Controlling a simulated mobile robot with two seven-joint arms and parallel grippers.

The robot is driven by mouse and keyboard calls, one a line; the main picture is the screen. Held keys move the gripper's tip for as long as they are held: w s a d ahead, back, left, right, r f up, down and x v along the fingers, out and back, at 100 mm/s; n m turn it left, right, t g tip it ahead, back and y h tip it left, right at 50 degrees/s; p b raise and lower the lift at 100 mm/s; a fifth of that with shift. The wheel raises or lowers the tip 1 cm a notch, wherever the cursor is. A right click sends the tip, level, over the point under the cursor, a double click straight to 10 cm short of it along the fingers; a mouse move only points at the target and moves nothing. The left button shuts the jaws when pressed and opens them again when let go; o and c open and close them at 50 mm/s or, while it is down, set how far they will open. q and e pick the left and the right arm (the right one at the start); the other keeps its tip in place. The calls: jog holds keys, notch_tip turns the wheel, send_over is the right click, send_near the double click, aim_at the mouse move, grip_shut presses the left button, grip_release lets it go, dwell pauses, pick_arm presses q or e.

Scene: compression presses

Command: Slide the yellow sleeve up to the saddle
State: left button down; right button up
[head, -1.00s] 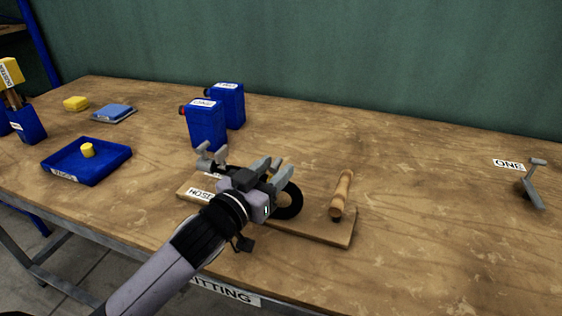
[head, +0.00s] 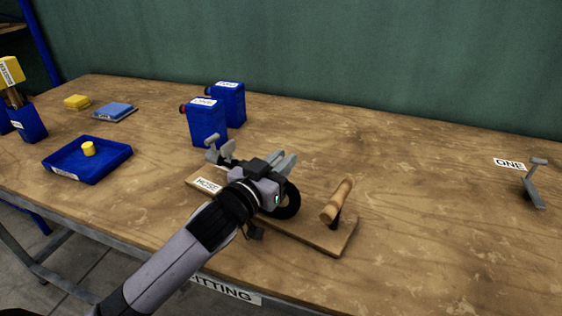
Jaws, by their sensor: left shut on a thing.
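A black ring (head: 290,205) shows just beside the gripper, on the board. A grey metal bracket (head: 218,150) stands at the board's left end; I cannot tell whether it is the saddle. My right gripper is not in view.
A tilted wooden handle (head: 337,201) rises from the board's right end. Two blue canisters (head: 207,124) stand behind it. A yellow block (head: 77,102) and blue pad (head: 115,112) lie at the back left. A grey bracket (head: 535,185) stands far right; the table between is clear.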

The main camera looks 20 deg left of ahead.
pick_arm(q)
jog(key=a, duration=0.2)
jog(key=a+p, duration=0.1)
jog(key=a, duration=0.1)
jog(key=shift+w+a+f, duration=0.1)
jog(key=shift+w+a, duration=0.1)
jog(key=shift+a, duration=0.25)
jog(key=c, duration=1.1)
grip_release()
jog(key=shift+s, duration=0.1)
jog(key=shift+v, duration=3.5)
